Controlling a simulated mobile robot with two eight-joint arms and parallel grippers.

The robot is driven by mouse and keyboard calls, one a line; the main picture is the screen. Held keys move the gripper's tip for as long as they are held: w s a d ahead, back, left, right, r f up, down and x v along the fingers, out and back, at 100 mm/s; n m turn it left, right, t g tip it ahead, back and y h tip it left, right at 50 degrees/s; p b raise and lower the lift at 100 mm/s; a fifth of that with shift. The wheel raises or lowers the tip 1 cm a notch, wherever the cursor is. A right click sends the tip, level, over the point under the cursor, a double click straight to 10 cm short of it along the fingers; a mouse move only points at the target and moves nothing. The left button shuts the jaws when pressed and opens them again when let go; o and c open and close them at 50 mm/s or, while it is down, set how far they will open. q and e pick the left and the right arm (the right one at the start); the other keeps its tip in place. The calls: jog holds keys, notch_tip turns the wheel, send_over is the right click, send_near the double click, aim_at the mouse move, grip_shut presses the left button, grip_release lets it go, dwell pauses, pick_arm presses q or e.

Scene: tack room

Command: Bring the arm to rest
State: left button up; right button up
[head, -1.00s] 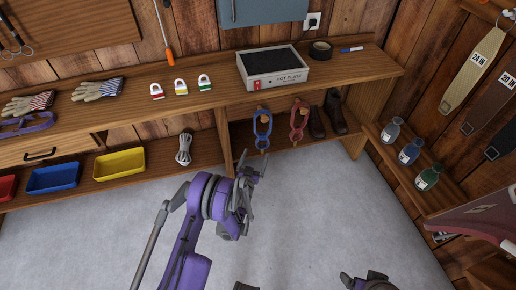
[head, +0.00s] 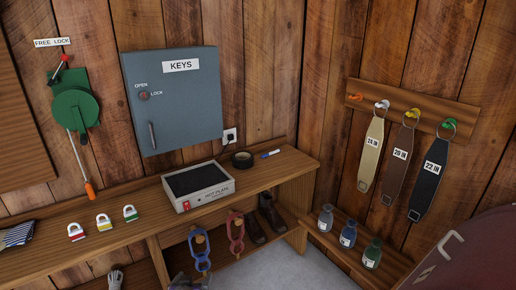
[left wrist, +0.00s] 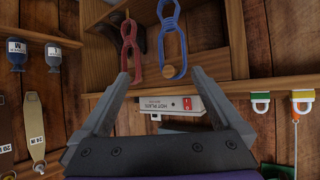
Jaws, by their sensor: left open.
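My left gripper (head: 184,282) only just shows at the bottom edge of the head view, below the bench's lower shelf opening. In the left wrist view its two grey fingers (left wrist: 157,78) stand wide apart with nothing between their tips. That view is upside down. Beyond the fingers are a red strap-like loop (left wrist: 131,46), a blue one (left wrist: 172,38) and the white hot plate (left wrist: 172,106). The gripper appears apart from all of them. The rest of my left arm is out of the head view. My right gripper is not seen.
The wooden bench (head: 150,199) runs along the wall, with the hot plate (head: 199,185) and several padlocks on top. A grey key cabinet (head: 174,98) hangs above. Bottles (head: 348,234) stand on a right-hand shelf under hanging straps (head: 398,158). A maroon object (head: 470,255) fills the lower right corner.

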pick_arm(q)
jog(key=s+d+r+g, duration=0.2)
jog(key=s+g, duration=0.5)
jog(key=s, duration=2.5)
notch_tip(320, 180, up, 20)
jog(key=w+p, duration=0.2)
jog(key=p, duration=1.5)
jog(key=shift+f+t, duration=0.2)
jog(key=shift+t, duration=0.2)
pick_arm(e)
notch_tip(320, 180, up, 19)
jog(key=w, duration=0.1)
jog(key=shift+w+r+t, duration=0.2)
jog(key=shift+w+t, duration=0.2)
